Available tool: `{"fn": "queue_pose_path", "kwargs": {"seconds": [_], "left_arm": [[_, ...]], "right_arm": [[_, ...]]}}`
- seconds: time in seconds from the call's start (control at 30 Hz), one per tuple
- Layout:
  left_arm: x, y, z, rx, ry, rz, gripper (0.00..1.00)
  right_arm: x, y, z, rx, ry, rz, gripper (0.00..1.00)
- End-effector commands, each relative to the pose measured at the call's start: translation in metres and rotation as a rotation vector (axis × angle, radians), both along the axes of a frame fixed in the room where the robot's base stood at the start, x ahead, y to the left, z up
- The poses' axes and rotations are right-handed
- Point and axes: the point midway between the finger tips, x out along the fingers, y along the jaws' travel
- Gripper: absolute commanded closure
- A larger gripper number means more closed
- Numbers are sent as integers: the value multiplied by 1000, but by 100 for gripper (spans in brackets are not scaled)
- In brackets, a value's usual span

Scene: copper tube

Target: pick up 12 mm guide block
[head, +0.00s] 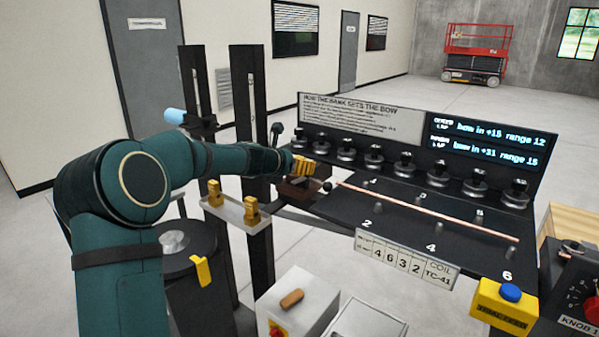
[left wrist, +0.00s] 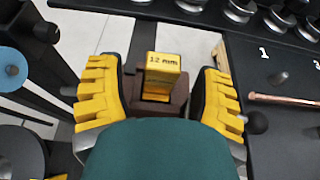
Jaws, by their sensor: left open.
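The guide block marked "12 mm" (left wrist: 163,68) is yellow and shows in the left wrist view, seated upright in a dark brown holder (left wrist: 150,108). My left gripper (left wrist: 158,88) is open, with its ridged yellow fingers on either side of the block and gaps between. In the head view my left gripper (head: 303,165) is over the brown holder (head: 298,190), at the left end of the black bench; I cannot tell the block from the fingers there. My right gripper is in neither view.
A copper tube (head: 430,208) lies across the black bench, right of the holder. A row of black-topped rollers (head: 375,158) stands behind it. Two yellow blocks (head: 251,210) stand on a pale plate (head: 230,213). A white box (head: 297,300) is in front.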

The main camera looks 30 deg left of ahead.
Motion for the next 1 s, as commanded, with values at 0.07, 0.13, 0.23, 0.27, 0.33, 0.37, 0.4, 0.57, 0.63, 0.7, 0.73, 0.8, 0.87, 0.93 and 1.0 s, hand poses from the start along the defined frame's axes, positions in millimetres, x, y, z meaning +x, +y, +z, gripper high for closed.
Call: {"fn": "queue_pose_path", "kwargs": {"seconds": [0.07,0.13,0.23,0.27,0.33,0.37,0.4,0.57,0.63,0.7,0.73,0.8,0.87,0.93,1.0], "left_arm": [[8,-1,-2,0,0,-2,34],[12,-2,-4,0,-1,-1,34],[13,-1,-4,0,-1,0,34],[13,-1,-4,0,-1,0,34],[12,-1,-4,0,-1,0,34],[12,-1,-4,0,-1,0,34],[12,-1,-4,0,-1,0,35],[12,-1,-4,1,-1,0,91],[12,-1,-4,1,-1,0,100],[12,-1,-4,1,-1,0,100],[12,-1,-4,1,-1,0,100],[12,-1,-4,1,0,0,100],[12,-1,-4,1,-1,0,100],[12,-1,-4,1,-1,0,100],[12,-1,-4,1,-1,0,100]], "right_arm": [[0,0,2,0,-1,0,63],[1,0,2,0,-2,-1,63],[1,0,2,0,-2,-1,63],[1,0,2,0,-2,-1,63],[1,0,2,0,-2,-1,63],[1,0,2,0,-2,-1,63],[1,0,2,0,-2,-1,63],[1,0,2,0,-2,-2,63],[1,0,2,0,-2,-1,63],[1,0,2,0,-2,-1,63],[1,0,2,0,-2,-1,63],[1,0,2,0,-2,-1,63],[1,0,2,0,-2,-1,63],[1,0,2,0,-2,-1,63],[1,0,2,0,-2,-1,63]]}}
